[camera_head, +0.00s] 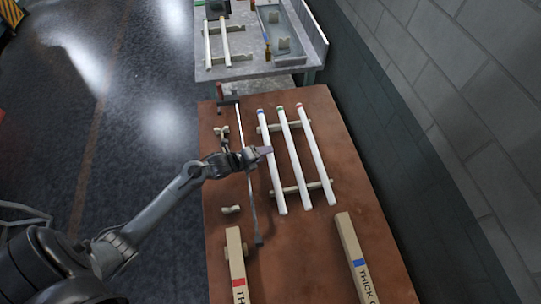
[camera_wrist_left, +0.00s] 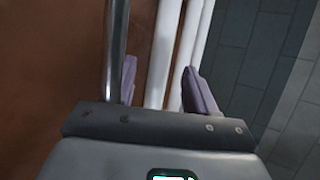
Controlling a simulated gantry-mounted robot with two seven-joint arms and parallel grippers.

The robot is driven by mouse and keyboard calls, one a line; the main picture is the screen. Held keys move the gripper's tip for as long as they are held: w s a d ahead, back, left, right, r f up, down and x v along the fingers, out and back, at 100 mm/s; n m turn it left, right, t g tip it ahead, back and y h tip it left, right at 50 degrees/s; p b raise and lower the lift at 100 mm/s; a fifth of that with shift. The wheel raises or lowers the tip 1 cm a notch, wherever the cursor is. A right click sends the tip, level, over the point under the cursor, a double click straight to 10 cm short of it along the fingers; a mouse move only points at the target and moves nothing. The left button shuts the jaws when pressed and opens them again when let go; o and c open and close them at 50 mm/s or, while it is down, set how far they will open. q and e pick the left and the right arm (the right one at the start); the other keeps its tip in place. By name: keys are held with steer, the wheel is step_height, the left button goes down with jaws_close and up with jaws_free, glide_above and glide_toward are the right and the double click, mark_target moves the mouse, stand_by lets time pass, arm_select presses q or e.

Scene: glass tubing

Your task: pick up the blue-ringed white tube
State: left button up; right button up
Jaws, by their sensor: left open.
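The blue-ringed white tube (camera_head: 270,165) is the leftmost of three white tubes lying side by side across two pale supports in the head view. Its blue ring is at the far end. My left gripper (camera_head: 264,151) is over the left side of this tube, at about mid-length, and hides a little of it. In the left wrist view my left gripper (camera_wrist_left: 162,88) has its purple fingers apart. A white tube (camera_wrist_left: 162,45) shows between them, apparently the blue-ringed one, with its ring out of view. I cannot tell the height gap. My right gripper is not in view.
The green-ringed tube (camera_head: 294,160) and red-ringed tube (camera_head: 317,160) lie close on the right. A metal bar (camera_head: 247,160) stretches along the left. Two labelled long boxes (camera_head: 236,265) (camera_head: 355,258) lie at the near end of the brown table (camera_head: 300,270). A grey bench (camera_head: 265,70) stands beyond.

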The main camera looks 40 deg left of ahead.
arm_select(q)
steer(key=shift+x, duration=0.9)
jaws_close()
steer(key=shift+r, duration=0.15)
